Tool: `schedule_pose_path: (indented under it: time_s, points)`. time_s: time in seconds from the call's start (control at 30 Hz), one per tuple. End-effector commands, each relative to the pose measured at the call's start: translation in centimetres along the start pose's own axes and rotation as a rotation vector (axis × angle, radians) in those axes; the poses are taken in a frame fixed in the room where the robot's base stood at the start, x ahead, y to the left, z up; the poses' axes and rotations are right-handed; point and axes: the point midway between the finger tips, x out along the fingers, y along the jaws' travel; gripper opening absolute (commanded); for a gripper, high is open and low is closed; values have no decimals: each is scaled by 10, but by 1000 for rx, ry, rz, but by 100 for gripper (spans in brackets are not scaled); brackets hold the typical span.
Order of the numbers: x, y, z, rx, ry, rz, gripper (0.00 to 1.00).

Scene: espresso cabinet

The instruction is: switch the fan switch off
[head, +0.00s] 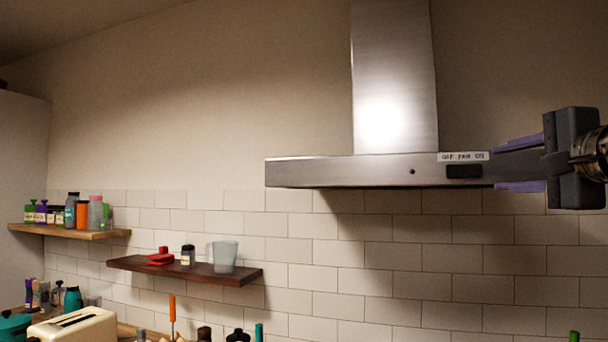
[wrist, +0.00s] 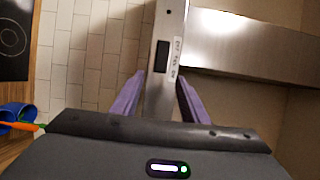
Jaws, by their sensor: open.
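The fan switch (head: 464,171) is a dark rectangular rocker on the front edge of the steel range hood (head: 330,171). A white label (head: 463,156) above it reads OFF FAN ON. Which way the rocker is tipped cannot be told. My gripper (head: 496,167) is open and empty, just right of the switch in the head view, with one purple finger higher and one lower. In the wrist view, the fan switch (wrist: 162,56) and label (wrist: 175,58) lie just beyond the fingertips of my gripper (wrist: 161,76). Contact with the hood cannot be told.
A small dark knob or light (head: 412,171) sits left of the switch. A wooden shelf (head: 190,270) with a pitcher (head: 223,256) hangs lower left, and another shelf with bottles (head: 70,232) farther left. A toaster (head: 75,328) stands below. The wall before the hood's left half is clear.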

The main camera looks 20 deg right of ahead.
Motion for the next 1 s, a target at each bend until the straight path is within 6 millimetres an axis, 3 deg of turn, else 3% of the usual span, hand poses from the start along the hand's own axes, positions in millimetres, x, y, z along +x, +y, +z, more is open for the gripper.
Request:
schedule_pose_path:
  time_s: [0.5, 0.9, 1.0]
  points:
    - [58, 0, 0, -1, -1, 0, 41]
    - [64, 0, -1, -1, 2, 0, 41]
    - [64, 0, -1, -1, 3, -1, 34]
